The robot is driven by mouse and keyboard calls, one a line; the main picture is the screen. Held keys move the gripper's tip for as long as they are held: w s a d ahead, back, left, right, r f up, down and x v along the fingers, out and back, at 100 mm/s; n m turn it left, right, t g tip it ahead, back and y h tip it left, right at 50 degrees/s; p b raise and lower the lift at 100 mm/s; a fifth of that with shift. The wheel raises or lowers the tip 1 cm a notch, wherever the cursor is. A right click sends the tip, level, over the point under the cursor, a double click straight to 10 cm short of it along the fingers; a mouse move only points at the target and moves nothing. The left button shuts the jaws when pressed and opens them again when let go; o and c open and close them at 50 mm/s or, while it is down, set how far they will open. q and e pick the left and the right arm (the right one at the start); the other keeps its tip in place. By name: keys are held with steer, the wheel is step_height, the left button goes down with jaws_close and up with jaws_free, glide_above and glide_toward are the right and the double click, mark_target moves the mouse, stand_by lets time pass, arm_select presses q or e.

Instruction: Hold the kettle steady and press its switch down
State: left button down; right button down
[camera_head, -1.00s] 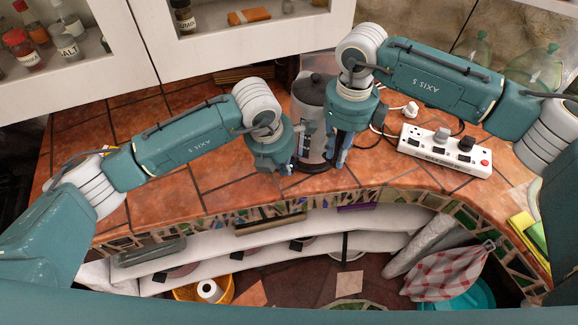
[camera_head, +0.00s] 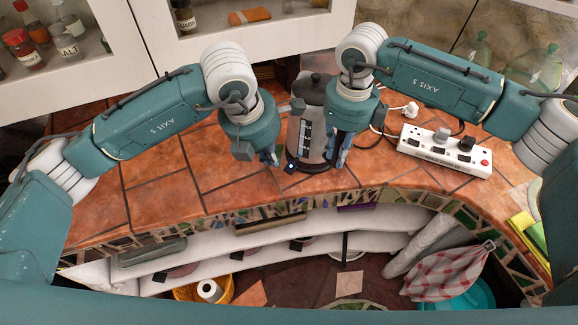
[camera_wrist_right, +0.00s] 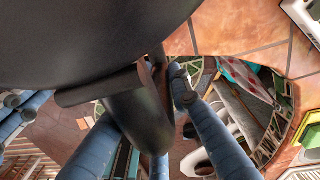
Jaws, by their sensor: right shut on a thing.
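The kettle (camera_head: 315,100), grey with a dark lid and a pale gauge strip, stands upright on the tiled counter between my two grippers. A small dark switch-like piece (camera_head: 291,166) shows low on its left side. My right gripper (camera_head: 337,155) points down at the kettle's right side and is shut on the dark handle (camera_wrist_right: 135,115). In the right wrist view its blue fingers (camera_wrist_right: 150,130) flank that handle under the dark kettle body (camera_wrist_right: 90,40). My left gripper (camera_head: 270,158) points down just left of the kettle, apart from it; its finger opening is unclear.
A white power strip (camera_head: 440,150) with plugs and a red button lies to the right, with dark cables behind my right gripper. The orange tiled counter (camera_head: 165,185) is clear on the left. Shelves sit below its front edge; white cabinets (camera_head: 240,40) stand behind.

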steer(key=shift+w+r, duration=0.1)
arm_select(q)
steer(key=v, duration=0.4)
arm_select(e)
steer(key=c, duration=1.5)
jaws_free()
step_height(320, 180, up, 12)
steer(key=shift+f, duration=0.1)
arm_select(q)
steer(key=shift+s+f, duration=0.1)
